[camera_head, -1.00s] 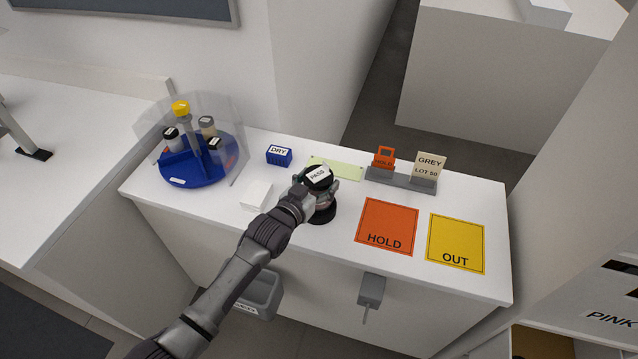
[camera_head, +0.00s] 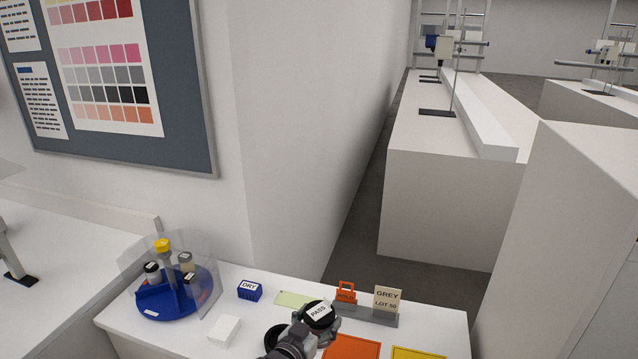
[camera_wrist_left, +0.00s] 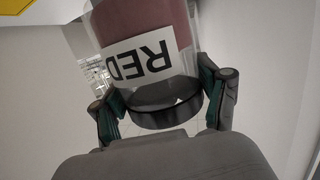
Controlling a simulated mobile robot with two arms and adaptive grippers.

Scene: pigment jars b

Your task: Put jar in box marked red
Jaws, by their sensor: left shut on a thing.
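The jar (camera_wrist_left: 148,28) shows in the left wrist view as a clear jar with dull red contents and a white label reading RED. In the head view I see its black lid (camera_head: 319,313) with a PASS sticker. My left gripper (camera_head: 322,329) is shut on the jar, with a finger on each side of it in the wrist view. A dark round disc (camera_head: 272,337) on the bench shows partly behind the gripper, to the left of the jar. No box marked red is in view. My right gripper is not in view.
On the white bench (camera_head: 245,314) are a blue turntable (camera_head: 177,303) with jars and a clear shield, a DRY block (camera_head: 250,290), a white block (camera_head: 224,330) and a sign holder (camera_head: 370,316). Orange (camera_head: 352,347) and yellow (camera_head: 415,353) mats lie at the front right.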

